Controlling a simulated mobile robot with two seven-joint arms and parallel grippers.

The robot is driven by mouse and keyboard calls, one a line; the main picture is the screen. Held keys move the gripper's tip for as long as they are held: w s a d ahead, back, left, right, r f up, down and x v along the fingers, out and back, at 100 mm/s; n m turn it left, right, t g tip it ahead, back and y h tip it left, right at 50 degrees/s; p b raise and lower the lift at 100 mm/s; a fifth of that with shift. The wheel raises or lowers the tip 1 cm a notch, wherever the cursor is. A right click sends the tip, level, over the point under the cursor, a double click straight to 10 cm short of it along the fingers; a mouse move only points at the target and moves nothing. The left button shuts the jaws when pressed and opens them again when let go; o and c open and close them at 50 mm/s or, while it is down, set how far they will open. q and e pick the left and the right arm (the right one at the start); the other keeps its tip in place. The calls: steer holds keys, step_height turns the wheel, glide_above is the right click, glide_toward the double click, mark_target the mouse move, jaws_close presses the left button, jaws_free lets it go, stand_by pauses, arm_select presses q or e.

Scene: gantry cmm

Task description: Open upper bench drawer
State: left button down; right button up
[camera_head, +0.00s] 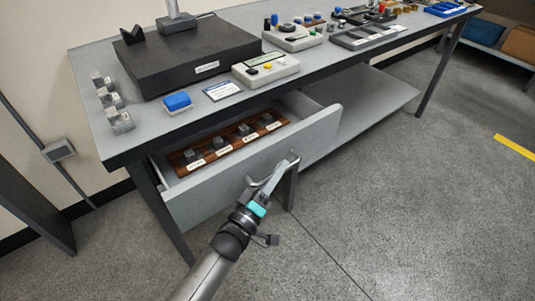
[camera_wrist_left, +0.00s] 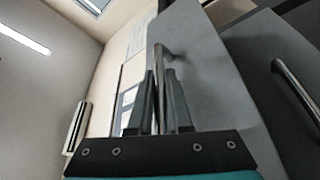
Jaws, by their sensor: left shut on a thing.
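The upper bench drawer (camera_head: 225,187) stands pulled out from under the bench top, with its inside showing from above in the head view. Its grey front carries a metal bar handle (camera_head: 293,160). My left gripper (camera_head: 272,181) is shut on this handle, in front of the drawer. In the left wrist view the handle (camera_wrist_left: 159,70) runs between the two fingers of my left gripper (camera_wrist_left: 159,100), beside the grey drawer front (camera_wrist_left: 205,80). My right gripper is in neither view.
A wooden rack (camera_head: 207,157) with several small metal blocks and labels lies in the drawer. The bench top (camera_head: 85,65) holds a black plate (camera_head: 185,55), a blue block (camera_head: 177,102) and control boxes (camera_head: 266,70). A second bar handle (camera_wrist_left: 300,85) shows in the left wrist view. Floor at the right is clear.

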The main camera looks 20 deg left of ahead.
arm_select(q)
steer(key=s+d+p, duration=0.2)
steer(key=s+d, duration=0.5)
steer(key=d, duration=0.2)
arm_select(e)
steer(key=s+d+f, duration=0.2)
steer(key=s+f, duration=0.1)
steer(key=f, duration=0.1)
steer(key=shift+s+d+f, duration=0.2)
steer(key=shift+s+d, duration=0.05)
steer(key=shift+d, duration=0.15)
arm_select(q)
steer(key=c, duration=0.8)
jaws_free()
steer(key=shift+c, duration=0.2)
steer(key=shift+s, duration=0.15)
steer(key=p+v, duration=0.2)
steer(key=v, duration=1.3)
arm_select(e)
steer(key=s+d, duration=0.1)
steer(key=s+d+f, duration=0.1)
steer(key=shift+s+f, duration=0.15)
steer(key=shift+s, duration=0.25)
